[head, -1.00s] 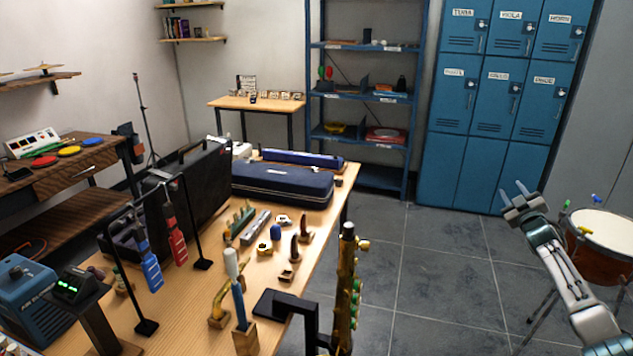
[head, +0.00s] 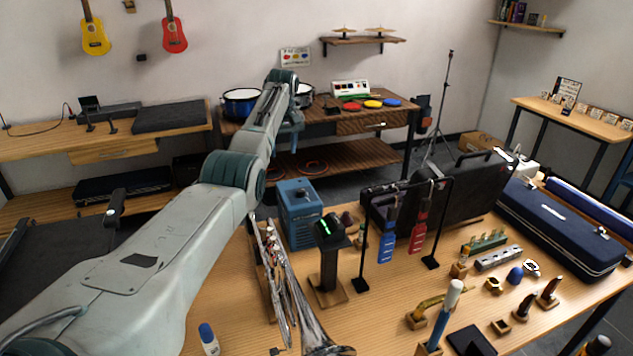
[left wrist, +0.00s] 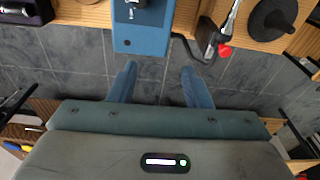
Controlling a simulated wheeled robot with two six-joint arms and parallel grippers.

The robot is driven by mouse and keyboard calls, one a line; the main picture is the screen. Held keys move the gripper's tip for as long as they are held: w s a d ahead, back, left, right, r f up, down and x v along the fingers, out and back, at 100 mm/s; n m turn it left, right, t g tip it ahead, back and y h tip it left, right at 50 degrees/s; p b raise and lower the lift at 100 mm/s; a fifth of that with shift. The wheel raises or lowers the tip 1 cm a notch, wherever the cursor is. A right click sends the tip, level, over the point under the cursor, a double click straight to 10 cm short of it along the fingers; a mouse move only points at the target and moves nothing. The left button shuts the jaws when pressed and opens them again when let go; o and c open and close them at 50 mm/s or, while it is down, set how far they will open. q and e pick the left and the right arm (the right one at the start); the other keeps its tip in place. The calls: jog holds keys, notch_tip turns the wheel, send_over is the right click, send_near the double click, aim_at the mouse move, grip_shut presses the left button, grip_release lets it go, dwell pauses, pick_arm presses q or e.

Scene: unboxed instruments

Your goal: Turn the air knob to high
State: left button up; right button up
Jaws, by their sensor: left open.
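The blue air unit (head: 299,222) stands on the wooden table, left of the small black stand with a green display. A dark knob (head: 303,194) sits on its top. In the left wrist view the blue unit (left wrist: 142,36) lies at the top centre, beyond the fingertips, with the knob (left wrist: 133,4) cut by the upper edge. My left gripper (head: 291,146) hangs behind and above the unit in the head view. Its two fingers (left wrist: 158,80) are apart with nothing between them, over the floor short of the unit. My right gripper is out of view.
A black stand with a green display (head: 330,255) and a hanging rack with blue and red tags (head: 387,240) stand right of the unit. In the wrist view, a red-tipped part (left wrist: 224,50) is right of the unit.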

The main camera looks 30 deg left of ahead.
pick_arm(q)
jog(key=h, duration=0.1)
send_over(301, 190)
jog(key=f, duration=0.2)
jog(key=shift+m+g, duration=0.3)
jog(key=shift+g, duration=0.1)
notch_tip(301, 190, down, 9)
jog(key=shift+r+p, duration=0.15)
jog(key=shift+p, duration=0.6)
jog(key=shift+f, duration=0.85)
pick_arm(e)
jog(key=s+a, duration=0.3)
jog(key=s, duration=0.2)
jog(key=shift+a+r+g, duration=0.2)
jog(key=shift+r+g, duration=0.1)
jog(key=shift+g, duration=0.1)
pick_arm(q)
jog(key=shift+s, duration=0.1)
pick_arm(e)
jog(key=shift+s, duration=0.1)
pick_arm(q)
grip_shut()
